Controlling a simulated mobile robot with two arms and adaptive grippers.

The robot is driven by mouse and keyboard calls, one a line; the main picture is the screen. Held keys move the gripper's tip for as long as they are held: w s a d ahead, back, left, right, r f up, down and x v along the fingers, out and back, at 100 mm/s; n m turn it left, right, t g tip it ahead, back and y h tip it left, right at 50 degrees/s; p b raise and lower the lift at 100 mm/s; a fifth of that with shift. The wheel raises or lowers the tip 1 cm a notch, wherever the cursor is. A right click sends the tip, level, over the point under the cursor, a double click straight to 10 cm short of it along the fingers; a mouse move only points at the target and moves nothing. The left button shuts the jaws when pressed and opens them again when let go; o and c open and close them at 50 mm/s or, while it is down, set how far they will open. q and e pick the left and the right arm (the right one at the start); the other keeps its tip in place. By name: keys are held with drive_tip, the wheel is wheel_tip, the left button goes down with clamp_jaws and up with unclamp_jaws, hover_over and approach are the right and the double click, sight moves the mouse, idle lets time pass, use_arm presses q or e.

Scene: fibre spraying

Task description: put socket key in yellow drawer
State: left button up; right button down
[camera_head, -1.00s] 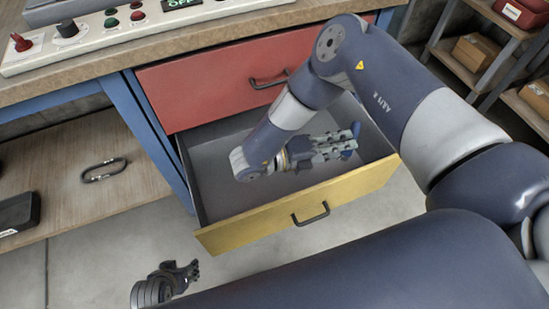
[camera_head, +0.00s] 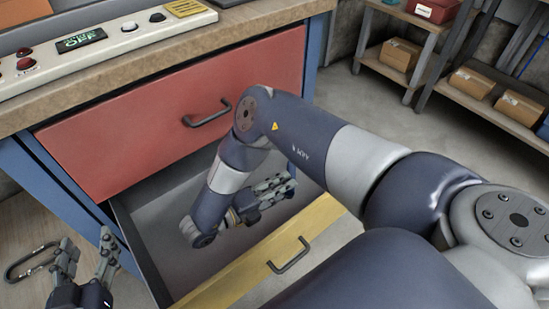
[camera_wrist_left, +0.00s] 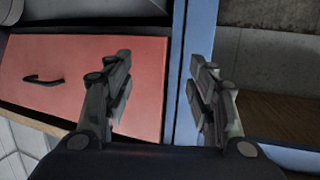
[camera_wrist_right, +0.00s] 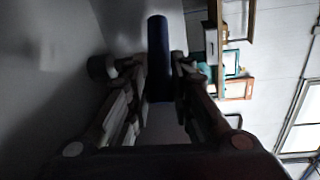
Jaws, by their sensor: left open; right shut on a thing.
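The yellow drawer (camera_head: 250,262) is pulled open below a closed red drawer (camera_head: 185,120). My right gripper (camera_head: 283,185) is inside the open drawer, over its grey interior. In the right wrist view a dark blue cylindrical thing, apparently the socket key (camera_wrist_right: 158,50), is between its fingers, and the gripper is shut on it. In the head view the key is mostly hidden by the fingers. My left gripper (camera_head: 88,250) is open and empty, to the left of the drawer unit. In the left wrist view its fingers (camera_wrist_left: 160,90) stand apart.
A carabiner-like ring (camera_head: 30,262) lies on a wooden shelf at the left, beside my left gripper. A worktop with a control panel (camera_head: 90,45) is above the drawers. Shelves with cardboard boxes (camera_head: 400,54) stand at the back right. Floor between is clear.

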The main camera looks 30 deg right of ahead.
wheel_tip(320, 180, down, 7)
drive_tip(key=b, duration=0.3)
drive_tip(key=shift+r, duration=0.2)
use_arm(q)
wheel_tip(320, 180, up, 15)
drive_tip(key=s+d+t+h, duration=0.1)
drive_tip(key=s+t+h, duration=0.1)
drive_tip(key=t, duration=0.6)
drive_tip(key=shift+d+t+h, duration=0.25)
drive_tip(key=shift+t+h, duration=0.15)
drive_tip(key=shift+h, duration=0.1)
use_arm(e)
drive_tip(key=shift+f, duration=0.1)
drive_tip(key=shift+f, duration=0.1)
drive_tip(key=c, duration=1.4)
unclamp_jaws()
use_arm(q)
drive_tip(key=shift+s+r+t, duration=0.25)
drive_tip(key=shift+r+t, duration=0.05)
